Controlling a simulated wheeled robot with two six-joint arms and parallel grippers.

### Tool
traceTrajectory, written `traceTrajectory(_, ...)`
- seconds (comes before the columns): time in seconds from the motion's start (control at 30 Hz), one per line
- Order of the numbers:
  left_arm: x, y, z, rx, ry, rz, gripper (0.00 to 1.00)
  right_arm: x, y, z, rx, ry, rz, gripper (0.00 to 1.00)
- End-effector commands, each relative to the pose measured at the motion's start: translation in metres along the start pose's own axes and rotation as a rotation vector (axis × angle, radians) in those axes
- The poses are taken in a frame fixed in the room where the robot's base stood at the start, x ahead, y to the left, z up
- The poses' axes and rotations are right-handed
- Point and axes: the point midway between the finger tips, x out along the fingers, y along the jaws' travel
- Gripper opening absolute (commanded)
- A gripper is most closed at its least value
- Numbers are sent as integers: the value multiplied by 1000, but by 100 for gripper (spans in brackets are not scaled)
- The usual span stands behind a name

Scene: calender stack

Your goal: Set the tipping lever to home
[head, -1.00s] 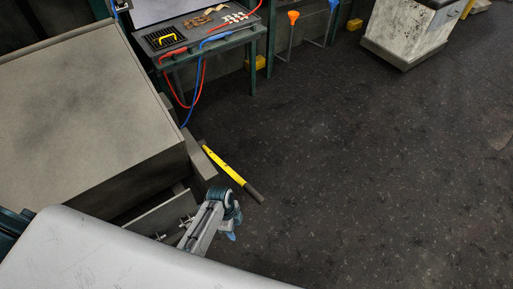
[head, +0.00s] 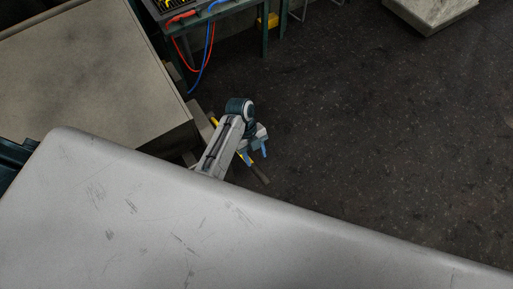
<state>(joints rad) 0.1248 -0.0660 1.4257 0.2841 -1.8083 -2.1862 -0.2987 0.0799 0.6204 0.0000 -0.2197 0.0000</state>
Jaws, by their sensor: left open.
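The tipping lever is a yellow bar (head: 214,121) with a dark grip (head: 262,177) at its lower right end. It slants down to the right from beside the grey box-like housing. My left gripper (head: 257,153) is open, with its blue fingertips over the lever's middle in the picture. The arm and gripper hide much of the bar. I cannot tell whether the fingers touch it or are above it. My right gripper is not in view.
The large grey housing (head: 85,75) stands at the left. A dark green bench (head: 225,18) with hanging red and blue hoses (head: 207,60) is at the top. A pale block (head: 432,14) stands at the top right. The dark floor (head: 380,130) to the right is clear.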

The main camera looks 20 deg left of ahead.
Motion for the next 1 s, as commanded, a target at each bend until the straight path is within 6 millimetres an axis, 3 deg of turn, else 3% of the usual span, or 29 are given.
traceTrajectory(0.23, 28, 1, 0, -1, 3, 1, 47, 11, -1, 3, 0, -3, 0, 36)
traceTrajectory(0.43, 55, 1, 2, -1, 1, 1, 47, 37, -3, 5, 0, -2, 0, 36)
traceTrajectory(0.7, 78, 1, 0, -1, 3, 2, 47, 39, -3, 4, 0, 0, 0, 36)
traceTrajectory(1.0, 87, 1, 0, -1, 1, 1, 47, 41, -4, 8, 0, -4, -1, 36)
